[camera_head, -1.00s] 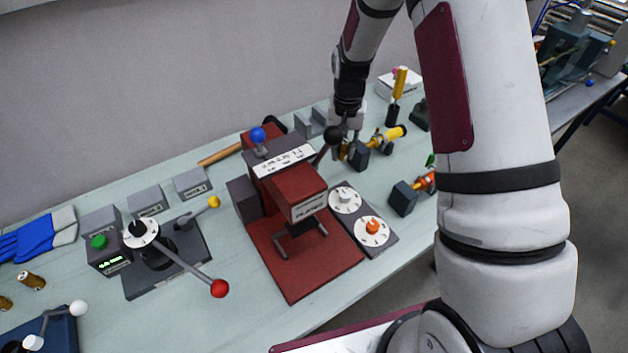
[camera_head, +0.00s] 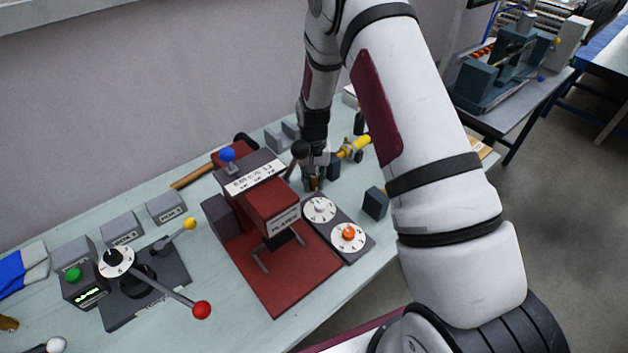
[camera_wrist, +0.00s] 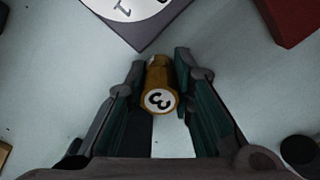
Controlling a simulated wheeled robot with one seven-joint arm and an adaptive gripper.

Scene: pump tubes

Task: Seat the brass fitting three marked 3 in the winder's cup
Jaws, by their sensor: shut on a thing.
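The brass fitting three (camera_wrist: 158,77) is between my fingertips in the wrist view, its white end disc with a black 3 facing the camera. My gripper (camera_wrist: 163,84) is shut on it. In the head view my gripper (camera_head: 316,172) points down behind the dial plate, right of the red press; the fitting shows only as a small gold patch. I cannot tell whether it touches the table. A grey station (camera_head: 138,282) with a dial, a dark round part and a red-ball lever stands at left. No readable label tells me which station is the winder, and I cannot make out its cup.
The red press (camera_head: 272,212) with a blue knob stands mid-table. The dial plate (camera_head: 358,252) lies beside it. A yellow-handled tool (camera_head: 355,146) and a dark block (camera_head: 375,204) are to the right. Grey blocks (camera_head: 166,207) line the back left.

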